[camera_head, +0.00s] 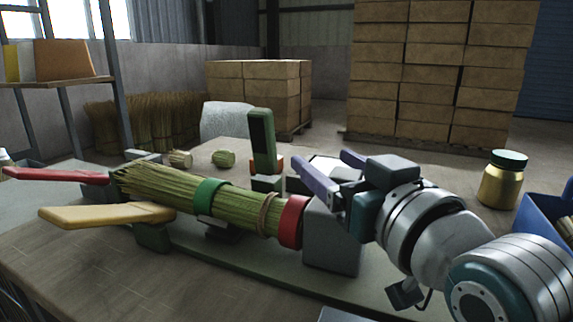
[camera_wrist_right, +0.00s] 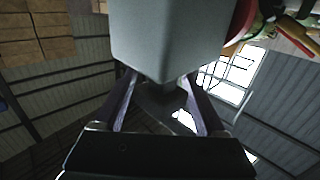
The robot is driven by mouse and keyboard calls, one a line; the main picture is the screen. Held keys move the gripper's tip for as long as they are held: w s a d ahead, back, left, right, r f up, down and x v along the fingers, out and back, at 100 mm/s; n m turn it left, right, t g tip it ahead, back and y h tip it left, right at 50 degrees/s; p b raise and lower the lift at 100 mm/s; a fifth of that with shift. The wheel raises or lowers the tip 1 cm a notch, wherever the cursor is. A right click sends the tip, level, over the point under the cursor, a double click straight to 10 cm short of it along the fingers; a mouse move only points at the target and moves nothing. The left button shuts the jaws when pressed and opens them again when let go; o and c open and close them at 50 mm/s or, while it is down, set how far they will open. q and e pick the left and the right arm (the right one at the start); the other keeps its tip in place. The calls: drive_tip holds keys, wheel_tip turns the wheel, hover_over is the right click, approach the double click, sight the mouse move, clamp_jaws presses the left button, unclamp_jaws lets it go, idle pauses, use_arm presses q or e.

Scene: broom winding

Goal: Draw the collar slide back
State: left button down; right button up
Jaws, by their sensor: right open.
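A bundle of green-yellow broom straw (camera_head: 160,194) lies on the bench, with a green band (camera_head: 208,197) and a thin cord around it. A red collar (camera_head: 292,222) surrounds its right end, against a grey block (camera_head: 332,238). I cannot tell which part is the slide. My right gripper (camera_head: 320,167) is open, its purple fingers above the block and apart from the red collar. In the right wrist view, the grey block (camera_wrist_right: 170,38) fills the top centre beyond the spread fingers, with the red collar (camera_wrist_right: 241,22) at its right. My left gripper is not in view.
A red handle (camera_head: 60,175) and a yellow handle (camera_head: 105,214) stick out left of the straw. A green upright piece (camera_head: 262,142) stands behind it. A gold jar (camera_head: 503,181) and a blue bin (camera_head: 545,218) are at right. The bench front (camera_head: 120,275) is clear.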

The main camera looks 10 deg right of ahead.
clamp_jaws()
idle(0.5)
idle(0.8)
